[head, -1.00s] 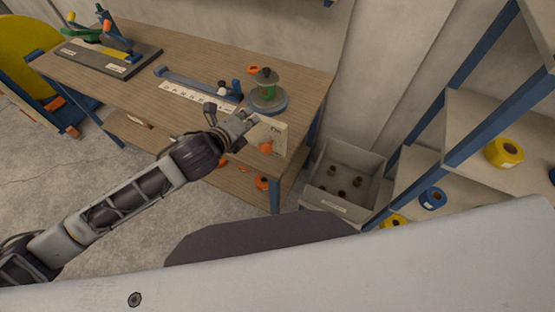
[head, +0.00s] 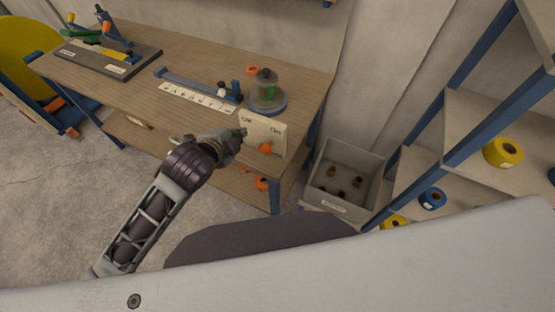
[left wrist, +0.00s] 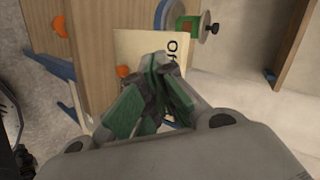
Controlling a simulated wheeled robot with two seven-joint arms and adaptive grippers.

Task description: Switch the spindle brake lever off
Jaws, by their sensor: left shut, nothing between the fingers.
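A cream panel (head: 272,127) stands at the near right corner of the workbench, marked "Off" at its left and "On" at its right. The orange knob of the brake lever (head: 265,148) shows low on the panel; which mark it is set to I cannot tell. My left gripper (head: 241,133) is shut and empty at the panel's left side, beside the knob. In the left wrist view its closed green-padded fingers (left wrist: 158,62) overlap the panel (left wrist: 135,42) near the "Off" mark, with the orange knob (left wrist: 123,71) beside them. Contact is unclear. My right gripper is out of view.
A spindle with a green core (head: 266,90) stands behind the panel on the workbench (head: 200,60). A ruler strip (head: 197,101) lies left of it. A grey bin (head: 347,175) stands right of the bench, then shelves with tape rolls (head: 503,152).

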